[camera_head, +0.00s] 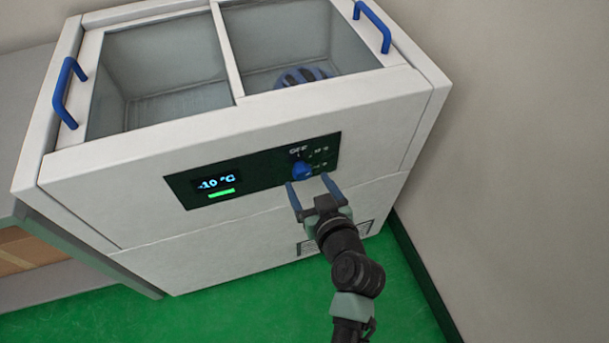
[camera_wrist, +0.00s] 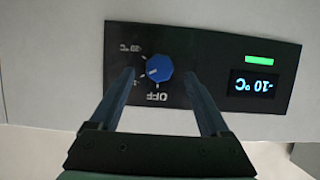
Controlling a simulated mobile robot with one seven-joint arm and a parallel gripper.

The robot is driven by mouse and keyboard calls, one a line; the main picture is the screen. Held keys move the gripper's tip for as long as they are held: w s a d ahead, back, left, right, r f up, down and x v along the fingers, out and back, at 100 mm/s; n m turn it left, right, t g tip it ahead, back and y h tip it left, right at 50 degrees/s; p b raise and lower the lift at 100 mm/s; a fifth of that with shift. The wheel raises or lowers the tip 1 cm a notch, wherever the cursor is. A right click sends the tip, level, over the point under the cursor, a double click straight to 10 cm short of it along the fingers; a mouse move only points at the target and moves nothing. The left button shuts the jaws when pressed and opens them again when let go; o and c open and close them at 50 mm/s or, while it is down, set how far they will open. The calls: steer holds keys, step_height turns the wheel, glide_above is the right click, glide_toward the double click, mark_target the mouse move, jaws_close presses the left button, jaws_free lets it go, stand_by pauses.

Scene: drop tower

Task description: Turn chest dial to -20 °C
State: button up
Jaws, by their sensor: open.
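The white chest freezer (camera_head: 270,130) stands against the wall with a dark control panel (camera_head: 258,188) on its front. The blue dial (camera_head: 302,170) is at the panel's right part, with OFF and temperature marks around it. The dial also shows in the wrist view (camera_wrist: 159,69), upside down, its pale pointer line toward the lower left, near a partly hidden mark. The display (camera_head: 217,183) reads -10 °C above a lit green bar. My gripper (camera_head: 308,182) is open in front of the panel. In the wrist view its fingertips (camera_wrist: 158,78) are on either side of the dial; contact is unclear.
The freezer has two glass lids with blue handles (camera_head: 69,93) (camera_head: 372,27); a blue and dark object (camera_head: 301,76) shows inside the right half. A grey shelf (camera_head: 30,225) is at the left. A wall is at the right, and green floor (camera_head: 230,310) lies in front.

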mark_target(304, 176)
steer(key=shift+x, duration=1.9)
steer(key=shift+c, duration=0.2)
jaws_close()
